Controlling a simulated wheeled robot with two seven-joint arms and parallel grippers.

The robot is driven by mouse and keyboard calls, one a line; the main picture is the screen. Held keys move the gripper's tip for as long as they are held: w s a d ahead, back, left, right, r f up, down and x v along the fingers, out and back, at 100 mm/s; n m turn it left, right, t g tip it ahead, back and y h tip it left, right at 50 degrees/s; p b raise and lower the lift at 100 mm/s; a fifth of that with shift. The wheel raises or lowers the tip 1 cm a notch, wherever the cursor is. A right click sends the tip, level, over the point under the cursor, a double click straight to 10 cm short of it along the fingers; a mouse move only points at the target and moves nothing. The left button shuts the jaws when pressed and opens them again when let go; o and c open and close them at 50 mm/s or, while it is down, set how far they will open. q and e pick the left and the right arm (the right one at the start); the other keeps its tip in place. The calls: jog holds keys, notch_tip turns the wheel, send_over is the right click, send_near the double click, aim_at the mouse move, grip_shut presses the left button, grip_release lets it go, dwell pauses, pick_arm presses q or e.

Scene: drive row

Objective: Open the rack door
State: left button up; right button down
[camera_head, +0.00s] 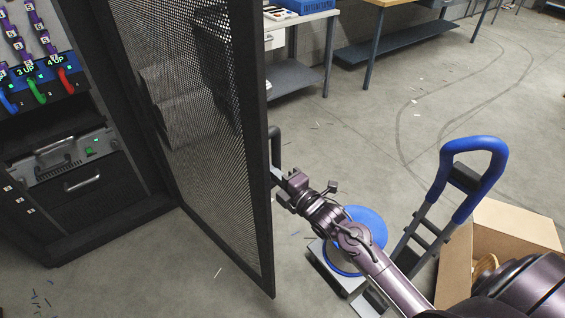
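The rack door (205,130) is a black mesh panel in a dark frame. It stands swung out from the rack (75,225), whose inside shows at the left. A dark bar handle (274,133) sticks out from the door's outer right edge. My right gripper (277,178) is at the lower part of this handle, close against the door edge. The door frame and handle partly hide its fingertips, so I cannot tell whether they grip the bar. My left gripper is out of view.
A hand truck with a blue handle (473,146) and an open cardboard box (517,226) stand at the right. A blue disc (367,219) lies partly behind my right arm. Workbenches stand at the back. Floor left of the door's foot is mostly clear.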

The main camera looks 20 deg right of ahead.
jog(key=shift+w+d, duration=0.35)
jog(key=shift+d, duration=0.45)
jog(key=shift+w+d, duration=0.35)
jog(key=shift+d, duration=0.45)
jog(key=shift+w+d, duration=0.1)
jog(key=shift+d, duration=0.15)
